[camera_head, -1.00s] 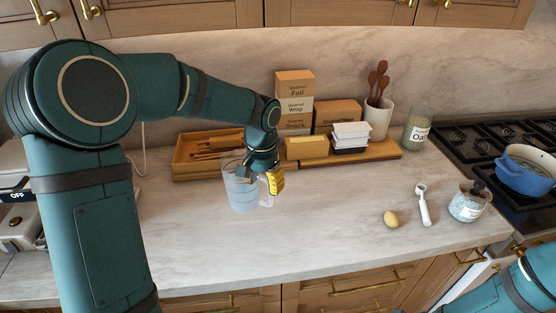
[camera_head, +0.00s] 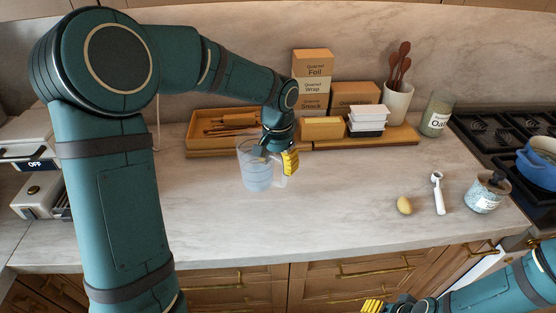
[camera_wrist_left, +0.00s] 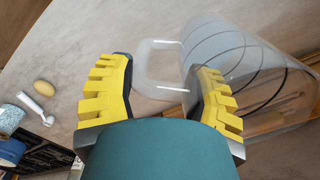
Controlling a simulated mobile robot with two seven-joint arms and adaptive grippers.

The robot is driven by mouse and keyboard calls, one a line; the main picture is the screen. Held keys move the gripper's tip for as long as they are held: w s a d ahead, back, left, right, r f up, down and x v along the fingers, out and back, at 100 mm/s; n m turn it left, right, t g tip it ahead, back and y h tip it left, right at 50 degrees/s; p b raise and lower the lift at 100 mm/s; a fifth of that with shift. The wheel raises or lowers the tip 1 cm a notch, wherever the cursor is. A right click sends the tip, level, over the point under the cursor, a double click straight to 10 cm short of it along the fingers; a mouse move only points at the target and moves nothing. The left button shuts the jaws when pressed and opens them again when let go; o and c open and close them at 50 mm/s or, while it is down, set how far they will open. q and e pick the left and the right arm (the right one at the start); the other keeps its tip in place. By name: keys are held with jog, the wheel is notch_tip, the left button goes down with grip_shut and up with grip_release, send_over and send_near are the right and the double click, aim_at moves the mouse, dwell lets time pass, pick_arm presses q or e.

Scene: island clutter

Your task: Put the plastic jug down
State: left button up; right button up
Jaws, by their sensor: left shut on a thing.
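The plastic jug (camera_head: 256,176) is clear, with faint rings around its wall and a handle on its right. In the head view it is upright at the counter, in front of the wooden tray. I cannot tell whether its base touches the counter. My left gripper (camera_head: 275,158) is shut on the jug at its handle side. In the left wrist view the jug (camera_wrist_left: 232,55) lies to the right, with its pale handle between the yellow fingers of the gripper (camera_wrist_left: 165,98). My right gripper (camera_head: 384,306) shows only partly at the bottom edge.
A wooden tray (camera_head: 200,150) with utensils stands behind the jug. Boxes (camera_head: 312,85), stacked containers (camera_head: 366,120) and a utensil crock (camera_head: 397,104) stand right of it. An egg (camera_head: 404,205), a white scoop (camera_head: 438,193) and a jar (camera_head: 487,193) lie right. The front counter (camera_head: 300,225) is clear.

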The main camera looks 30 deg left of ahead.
aim_at(278, 182)
pick_arm(q)
jog(key=shift+f+b, duration=1.25)
jog(key=shift+f, duration=0.75)
jog(key=shift+f+b, duration=0.75)
jog(key=shift+f, duration=0.3)
jog(key=shift+f, duration=0.65)
jog(key=o, duration=1.4)
jog(key=shift+c, duration=0.2)
